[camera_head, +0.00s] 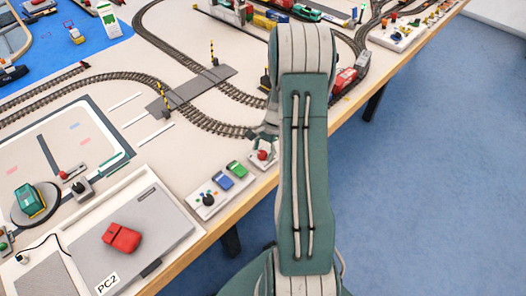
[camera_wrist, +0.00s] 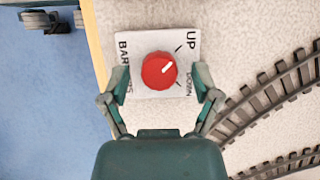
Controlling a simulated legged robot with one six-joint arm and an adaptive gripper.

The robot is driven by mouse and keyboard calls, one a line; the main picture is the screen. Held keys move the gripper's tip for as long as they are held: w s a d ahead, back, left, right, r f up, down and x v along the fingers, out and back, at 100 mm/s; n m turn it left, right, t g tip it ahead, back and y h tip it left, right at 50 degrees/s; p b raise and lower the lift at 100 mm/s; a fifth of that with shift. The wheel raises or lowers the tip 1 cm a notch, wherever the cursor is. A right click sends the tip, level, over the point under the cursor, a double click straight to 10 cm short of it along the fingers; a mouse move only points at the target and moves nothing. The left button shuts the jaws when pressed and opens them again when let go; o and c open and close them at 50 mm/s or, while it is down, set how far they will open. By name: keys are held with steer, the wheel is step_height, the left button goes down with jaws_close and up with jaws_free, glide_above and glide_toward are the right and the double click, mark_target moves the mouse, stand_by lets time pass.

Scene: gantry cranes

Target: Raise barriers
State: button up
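A red knob (camera_wrist: 159,70) with a white pointer line sits on a white panel (camera_wrist: 128,50). The panel is marked UP and DOWN, with a partly covered label starting "BAR". The pointer slants to the upper right; which mark it meets is hard to tell. My gripper (camera_wrist: 155,86) is open, its fingers spread on either side of the panel, apart from the knob. In the head view the knob (camera_head: 262,155) is at the table's front edge, with my gripper (camera_head: 264,137) just beyond it. Yellow-and-black striped barriers (camera_head: 212,52) (camera_head: 163,97) stand upright by the grey crossing (camera_head: 190,90).
A control box (camera_head: 208,199) with blue and green parts lies left of the knob. Model tracks (camera_head: 207,124) curve across the table; they also show in the wrist view (camera_wrist: 262,97). A red train (camera_head: 343,82) is right of my arm. Blue floor (camera_head: 430,180) is clear beyond the table edge.

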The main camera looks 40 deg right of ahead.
steer(key=shift+r, duration=0.1)
steer(key=v, duration=1.1)
steer(key=shift+d+r, duration=0.2)
steer(key=shift+r, duration=0.15)
steer(key=s+a+r+n+t+h, duration=0.3)
steer(key=a+r+n, duration=0.5)
steer(key=a+r, duration=0.8)
steer(key=s+a+r+n+t+h, duration=0.1)
steer(key=s+a+r+n+t, duration=0.2)
steer(key=s+a+n, duration=0.6)
steer(key=s+a, duration=0.2)
steer(key=a, duration=0.2)
steer(key=shift+s+r+h, duration=0.2)
steer(key=shift+s+h, duration=0.1)
steer(key=shift+s, duration=0.05)
